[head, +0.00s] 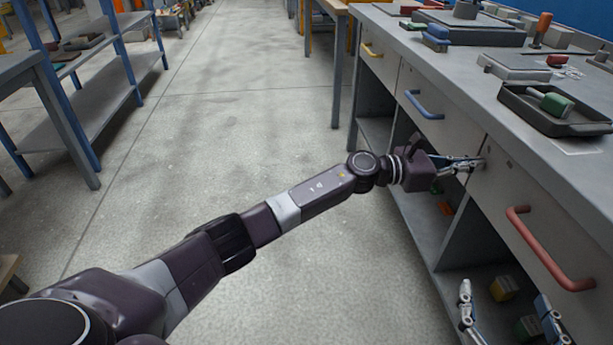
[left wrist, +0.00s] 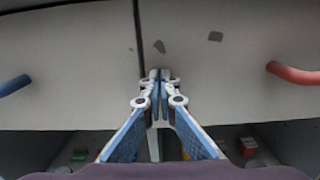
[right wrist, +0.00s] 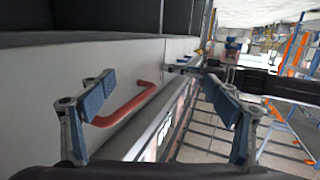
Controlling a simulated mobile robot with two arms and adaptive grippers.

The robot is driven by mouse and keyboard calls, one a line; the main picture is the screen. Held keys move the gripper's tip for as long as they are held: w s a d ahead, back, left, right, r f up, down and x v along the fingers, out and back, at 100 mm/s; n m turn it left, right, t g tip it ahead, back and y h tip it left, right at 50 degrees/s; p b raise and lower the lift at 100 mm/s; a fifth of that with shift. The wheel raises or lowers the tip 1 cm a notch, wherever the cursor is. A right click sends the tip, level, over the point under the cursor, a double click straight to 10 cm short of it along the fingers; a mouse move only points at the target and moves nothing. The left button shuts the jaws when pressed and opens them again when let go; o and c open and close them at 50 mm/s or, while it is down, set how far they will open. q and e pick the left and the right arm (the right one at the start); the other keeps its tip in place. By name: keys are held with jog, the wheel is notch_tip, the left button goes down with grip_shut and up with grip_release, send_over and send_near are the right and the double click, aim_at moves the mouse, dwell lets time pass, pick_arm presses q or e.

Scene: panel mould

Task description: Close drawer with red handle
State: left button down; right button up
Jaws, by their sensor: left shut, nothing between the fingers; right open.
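The drawer with the red handle (head: 545,250) is at the right of the head view, its pale front (head: 500,200) below the grey worktop. I cannot tell if a small gap remains behind its front. My left gripper (head: 478,163) is shut and empty, fingertips at the front near its left edge. In the left wrist view the fingertips (left wrist: 160,76) are just right of the dark seam, with the red handle (left wrist: 293,73) further right; contact is unclear. My right gripper (head: 508,312) is open and empty, low near the drawer. The right wrist view shows the red handle (right wrist: 125,105) between and beyond its fingers.
The neighbouring drawer has a blue handle (head: 424,104), and a yellow-handled one (head: 372,50) is further back. A dark tray (head: 590,128) with a green item stands on the worktop. Small blocks (head: 505,288) lie on the shelf below. The floor at left is clear up to a blue-framed rack.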

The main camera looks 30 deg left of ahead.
pick_arm(q)
jog(key=shift+w+r, duration=0.1)
jog(key=shift+r, duration=0.2)
